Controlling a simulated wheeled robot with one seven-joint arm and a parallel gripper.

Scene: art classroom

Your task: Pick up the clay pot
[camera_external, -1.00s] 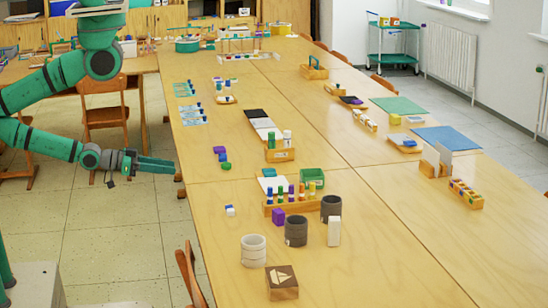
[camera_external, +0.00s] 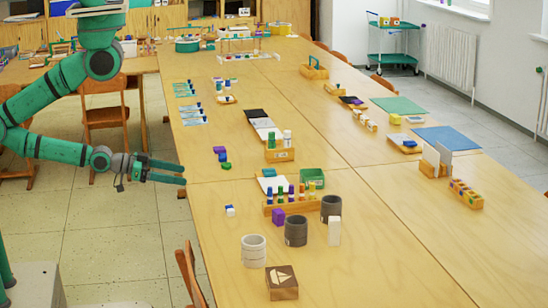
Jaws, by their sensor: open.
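Three round pots stand upright on the near part of the long wooden table: a whitish ribbed pot (camera_external: 253,250), a dark grey pot (camera_external: 296,231) and another dark grey pot (camera_external: 331,208) behind it. I cannot tell which of them is the clay pot. My gripper (camera_external: 184,174) is at the table's left edge, up and to the left of the pots and well apart from them. Its two dark green fingers are spread, with nothing between them.
The table's (camera_external: 215,260) left front is bare. A chair (camera_external: 188,275) stands at the left edge.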

